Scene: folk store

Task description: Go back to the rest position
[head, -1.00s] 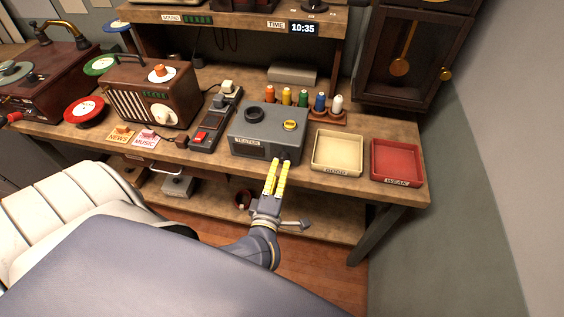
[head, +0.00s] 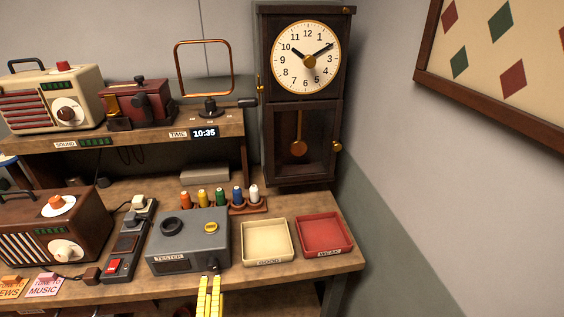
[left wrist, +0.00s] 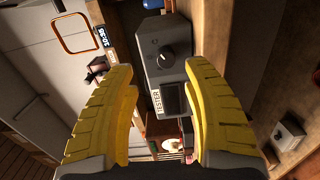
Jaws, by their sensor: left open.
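My left gripper (head: 209,297) shows at the bottom edge of the head view, with yellow fingers just in front of the grey tester box (head: 187,241). In the left wrist view the two yellow fingers (left wrist: 165,115) stand apart with nothing between them. The tester (left wrist: 165,60) shows beyond them, with its dark knob and label. I cannot tell whether the fingers touch it. My right gripper is in neither view.
A cream tray (head: 266,257) and a red tray (head: 351,240) sit right of the tester on the workbench. Coloured spools (head: 221,197) stand behind it. A brown radio (head: 92,219) and a power strip (head: 120,254) are at left. A pendulum clock (head: 267,110) stands behind.

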